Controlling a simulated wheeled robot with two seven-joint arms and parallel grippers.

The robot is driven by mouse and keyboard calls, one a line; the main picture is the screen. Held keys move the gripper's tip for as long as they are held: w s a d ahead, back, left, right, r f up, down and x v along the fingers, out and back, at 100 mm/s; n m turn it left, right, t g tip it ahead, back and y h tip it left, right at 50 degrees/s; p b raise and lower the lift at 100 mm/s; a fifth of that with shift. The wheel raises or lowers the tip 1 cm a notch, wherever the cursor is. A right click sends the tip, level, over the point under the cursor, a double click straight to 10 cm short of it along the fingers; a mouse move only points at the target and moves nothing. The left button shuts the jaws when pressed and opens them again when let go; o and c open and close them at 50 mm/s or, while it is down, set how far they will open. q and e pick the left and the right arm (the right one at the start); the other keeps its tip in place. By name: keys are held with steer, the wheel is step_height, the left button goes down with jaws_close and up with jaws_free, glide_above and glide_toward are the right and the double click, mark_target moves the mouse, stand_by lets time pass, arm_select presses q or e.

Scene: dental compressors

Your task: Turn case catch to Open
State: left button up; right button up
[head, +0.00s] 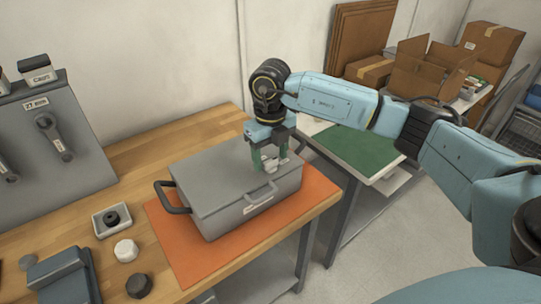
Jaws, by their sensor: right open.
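A grey case (222,185) with a flat lid lies shut on an orange mat (187,262) on the wooden bench. It has a dark handle (168,197) on its left side and a light grey handle (262,193) on its front. My right gripper (268,164) is over the right part of the case, fingers pointing down and open. A small pale part (270,169), perhaps the catch, shows at the fingertips. The fingers partly hide it, and I cannot tell its setting or whether they touch it. My left gripper is not in view.
A grey panel (85,130) with a lever stands at the back left of the bench. A small tray (111,220), a white knob (126,250) and a dark knob (139,286) lie left of the mat. A green-topped table (355,148) and cardboard boxes (430,72) stand beyond.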

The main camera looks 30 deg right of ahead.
mark_target(271, 161)
step_height(271, 161, up, 13)
stand_by(0.3)
steer(key=shift+s+f, duration=0.1)
steer(key=shift+s, duration=0.05)
stand_by(0.4)
